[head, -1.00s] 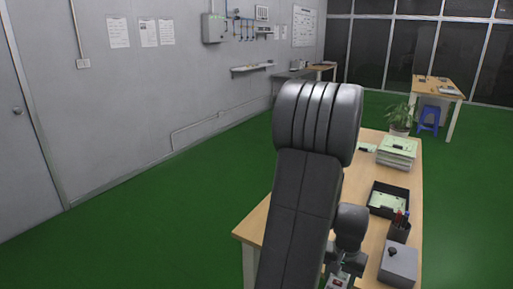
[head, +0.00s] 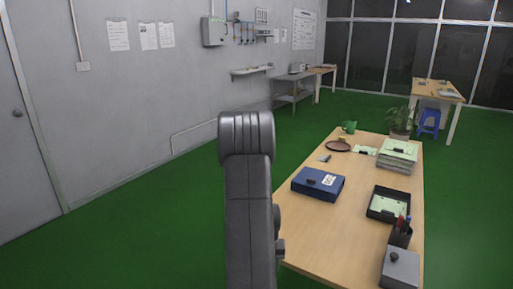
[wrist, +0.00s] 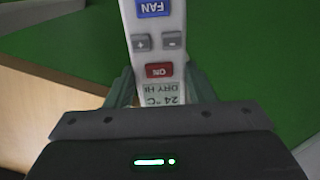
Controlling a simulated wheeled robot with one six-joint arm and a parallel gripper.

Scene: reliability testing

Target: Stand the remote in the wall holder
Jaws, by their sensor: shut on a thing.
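In the wrist view, my gripper (wrist: 161,88) is shut on the remote (wrist: 157,22). The remote is a light, long handset with a blue FAN button, grey plus and minus buttons, a red ON button and a small display near my gripper. Its far end runs out of the top of the picture. In the head view, my arm hides the gripper and the remote. I cannot make out the wall holder for certain on the grey wall (head: 150,90).
A narrow shelf (head: 252,70) is on the wall. Green floor left of the table is clear.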

